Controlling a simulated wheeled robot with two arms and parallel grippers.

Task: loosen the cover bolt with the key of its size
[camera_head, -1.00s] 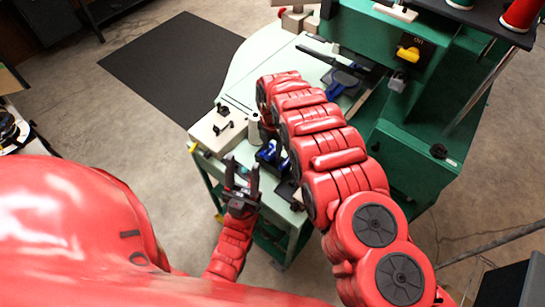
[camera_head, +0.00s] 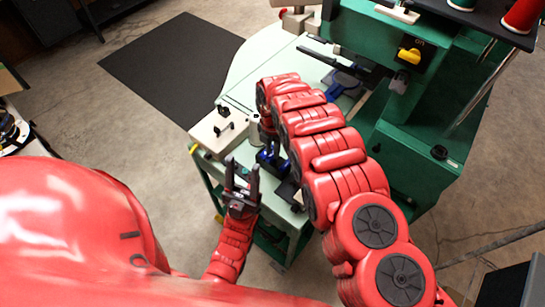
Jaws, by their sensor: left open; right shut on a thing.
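My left gripper (camera_head: 242,174) is open and empty, fingers pointing up the picture, at the near edge of the pale green table (camera_head: 236,94). My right arm reaches across the table. Its red wrist end (camera_head: 268,124) shows just left of the arm links, above a small blue item (camera_head: 271,161). The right jaws are small and mostly hidden by the arm. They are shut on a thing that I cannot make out. I cannot pick out the cover bolt or tell any key's size.
A white block with black knobs (camera_head: 218,130) sits on the table's left corner. A green machine (camera_head: 420,115) with a yellow switch (camera_head: 409,56) stands at the right. Another blue item (camera_head: 343,82) lies farther back. A black mat (camera_head: 172,66) covers floor at the left.

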